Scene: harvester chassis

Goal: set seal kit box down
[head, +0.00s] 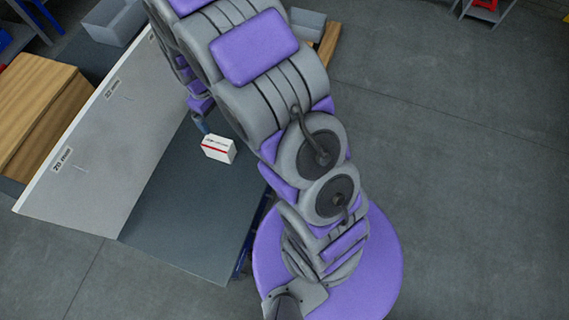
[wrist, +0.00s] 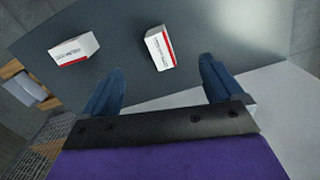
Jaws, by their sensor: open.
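Two white boxes with red bands rest on a dark grey tabletop in the wrist view. One box (wrist: 160,48) lies just beyond the gap between my fingertips, apart from both. The other box (wrist: 75,48) is to its left. Their print is too small to tell which is the seal kit box. In the head view one white box (head: 218,150) shows on the dark tabletop (head: 190,220); my arm may hide the other. My gripper (wrist: 162,66) is open, its two blue fingers apart with nothing between them. In the head view my arm mostly covers the gripper.
A light grey panel marked "20 mm" (head: 95,150) covers the table's left side. Wooden blocks (head: 40,110) stand left of it. A grey bin (head: 115,20) is at the back left. The dark tabletop in front of the box is clear.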

